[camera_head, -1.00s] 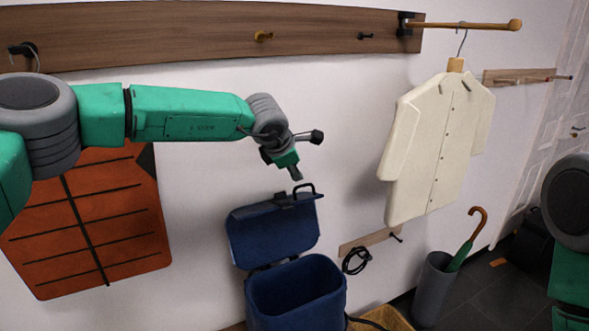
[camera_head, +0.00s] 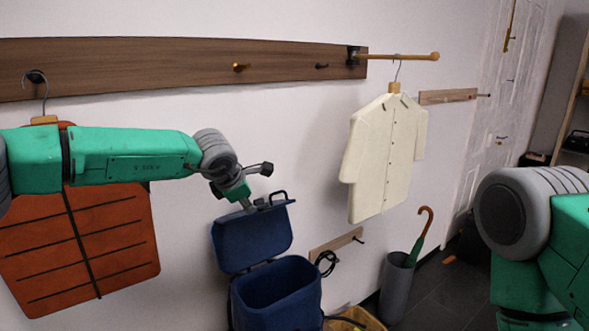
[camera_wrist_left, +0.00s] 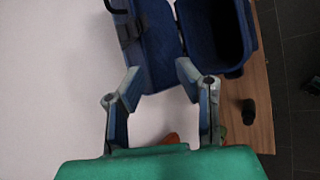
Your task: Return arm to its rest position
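My left arm reaches in from the left in the head view. Its gripper (camera_head: 246,203) is close to the top edge of the raised blue lid (camera_head: 252,238); I cannot tell from the head view whether it touches. In the left wrist view the two fingers (camera_wrist_left: 159,76) are spread apart with nothing held between them, and the lid (camera_wrist_left: 156,38) shows beyond them. My right arm shows at the right edge of the head view; its gripper is out of view.
A blue bin (camera_head: 276,293) stands open below the lid. An orange garment (camera_head: 120,235) hangs behind my left arm. A cream shirt (camera_head: 383,160) hangs from a rail (camera_head: 180,65). A grey umbrella stand (camera_head: 396,288) holds a green umbrella. Bare wall lies between garment and shirt.

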